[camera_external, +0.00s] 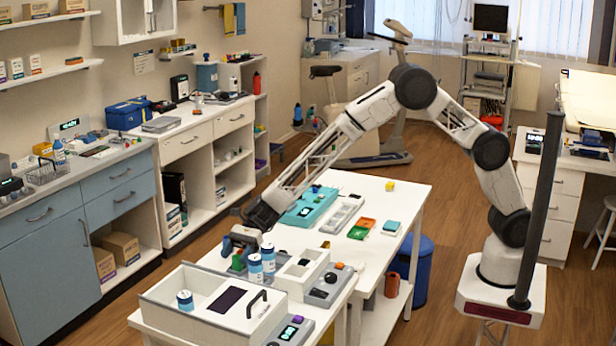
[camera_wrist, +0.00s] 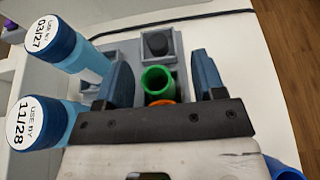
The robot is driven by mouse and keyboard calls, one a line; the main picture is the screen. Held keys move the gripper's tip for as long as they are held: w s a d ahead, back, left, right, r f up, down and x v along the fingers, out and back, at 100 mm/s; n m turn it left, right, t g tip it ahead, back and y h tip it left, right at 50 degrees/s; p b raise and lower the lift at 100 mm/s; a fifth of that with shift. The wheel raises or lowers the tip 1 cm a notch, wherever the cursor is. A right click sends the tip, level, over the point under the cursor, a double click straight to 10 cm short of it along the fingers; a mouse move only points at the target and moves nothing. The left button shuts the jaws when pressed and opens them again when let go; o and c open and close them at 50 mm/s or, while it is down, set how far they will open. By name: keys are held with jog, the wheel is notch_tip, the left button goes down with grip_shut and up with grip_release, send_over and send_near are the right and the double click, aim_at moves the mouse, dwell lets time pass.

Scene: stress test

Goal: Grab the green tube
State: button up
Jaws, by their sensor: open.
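The green tube (camera_wrist: 156,80) is a short hollow cylinder in the wrist view, its open end facing the camera. It sits between the two blue fingers of my gripper (camera_wrist: 162,78), with a gap on each side. My gripper is open and its fingers do not visibly touch the tube. An orange piece shows just below the tube, partly hidden by my gripper. In the external view my gripper (camera_external: 241,243) is low over the white table, and a small green part of the tube (camera_external: 237,262) shows below it.
Two blue-capped bottles (camera_wrist: 50,42) (camera_wrist: 37,122) stand close to the left of my gripper. A white box (camera_external: 160,310) and teal tray (camera_external: 305,208) share the table.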

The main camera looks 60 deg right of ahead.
jog(key=shift+s+a+f, duration=0.15)
jog(key=shift+s+f, duration=0.15)
jog(key=shift+f, duration=0.3)
jog(key=shift+s+a+f, duration=0.1)
jog(key=shift+s+f, duration=0.15)
jog(key=shift+f, duration=0.35)
jog(key=shift+c, duration=0.5)
grip_shut()
notch_tip(320, 180, up, 11)
jog(key=shift+w, duration=0.35)
